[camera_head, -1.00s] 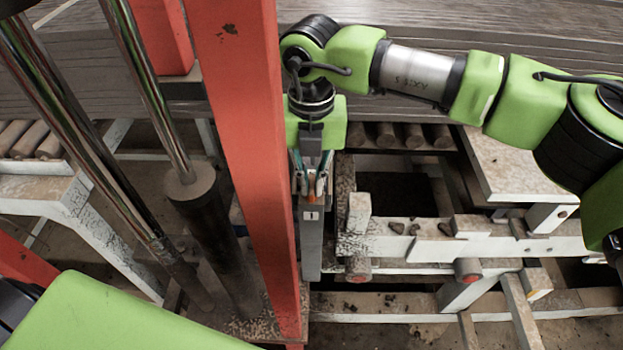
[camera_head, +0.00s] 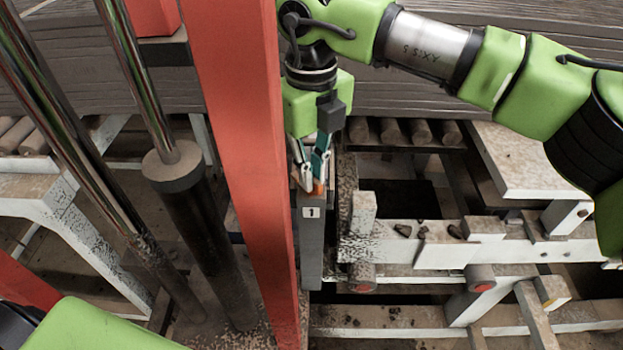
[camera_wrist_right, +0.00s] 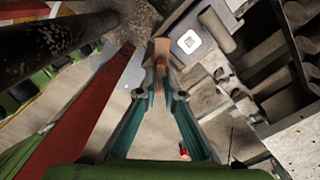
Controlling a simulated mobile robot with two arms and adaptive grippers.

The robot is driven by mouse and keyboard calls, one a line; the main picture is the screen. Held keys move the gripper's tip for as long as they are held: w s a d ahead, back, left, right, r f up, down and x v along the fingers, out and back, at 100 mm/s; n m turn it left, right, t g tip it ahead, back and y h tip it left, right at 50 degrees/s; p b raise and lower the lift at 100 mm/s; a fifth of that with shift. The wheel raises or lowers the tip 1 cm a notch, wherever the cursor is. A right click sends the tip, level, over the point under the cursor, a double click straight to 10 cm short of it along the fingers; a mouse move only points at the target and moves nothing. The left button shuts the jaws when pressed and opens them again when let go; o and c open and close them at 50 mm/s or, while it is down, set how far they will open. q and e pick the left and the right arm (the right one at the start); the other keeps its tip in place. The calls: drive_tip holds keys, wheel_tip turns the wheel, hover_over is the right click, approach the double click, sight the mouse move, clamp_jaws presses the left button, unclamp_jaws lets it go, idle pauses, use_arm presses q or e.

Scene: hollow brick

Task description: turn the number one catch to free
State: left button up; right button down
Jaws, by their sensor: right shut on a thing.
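The number one catch is a small orange-brown lever (camera_head: 318,188) on top of a grey post (camera_head: 312,245). A white label marked 1 (camera_head: 311,212) is on the post just below it. My right gripper (camera_head: 314,184) points down and is shut on the catch. In the right wrist view the gripper (camera_wrist_right: 160,78) has its fingertips together on the orange-brown catch (camera_wrist_right: 161,50), with the label (camera_wrist_right: 189,42) to its right. The fingers partly hide the catch. My left gripper is outside the view; only part of my left arm shows at the lower left.
A red upright (camera_head: 238,150) stands close to the left of the grey post. Dark cylinders (camera_head: 205,235) are farther left. A pale frame (camera_head: 450,250) with loose crumbs lies to the right. A grey slatted stack (camera_head: 420,100) runs behind.

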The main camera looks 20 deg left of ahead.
drive_tip(key=n+b, duration=0.1)
drive_tip(key=n, duration=0.3)
drive_tip(key=shift+n, duration=0.3)
drive_tip(key=n, duration=0.5)
drive_tip(key=shift+r+b, duration=0.1)
drive_tip(key=shift+b, duration=0.25)
drive_tip(key=shift+n, duration=0.3)
drive_tip(key=c, duration=2.2)
unclamp_jaws()
drive_tip(key=shift+o, duration=0.2)
wheel_tip(320, 180, up, 12)
